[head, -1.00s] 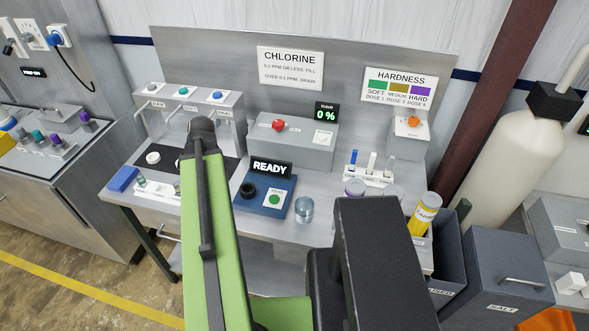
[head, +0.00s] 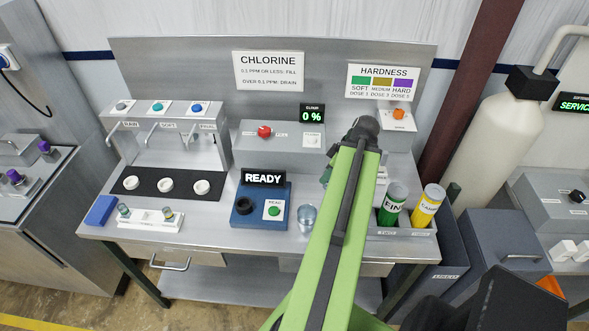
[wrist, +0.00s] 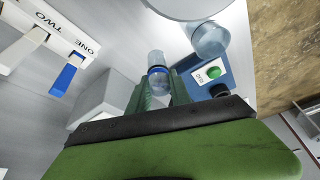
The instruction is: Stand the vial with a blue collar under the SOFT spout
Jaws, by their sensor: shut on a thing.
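My gripper (wrist: 158,88) is shut on the vial with a blue collar (wrist: 156,60), a clear vial seen between the green jaws in the wrist view. In the head view my arm hides the vial and most of the gripper, which is at the right part of the bench in front of the hardness dispenser. The SOFT spout (head: 165,126) is the middle one of three on the grey tap block at the left. The white round pad (head: 165,186) below it is bare, and my gripper is well to its right.
A white rack (head: 150,220) with vials stands in front of the black mat (head: 147,180). The blue READY meter (head: 262,215) and a glass beaker (head: 307,218) stand mid-bench. Green (head: 392,205) and yellow (head: 427,207) canisters are at the right. The blue lever ONE (wrist: 65,78) is near.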

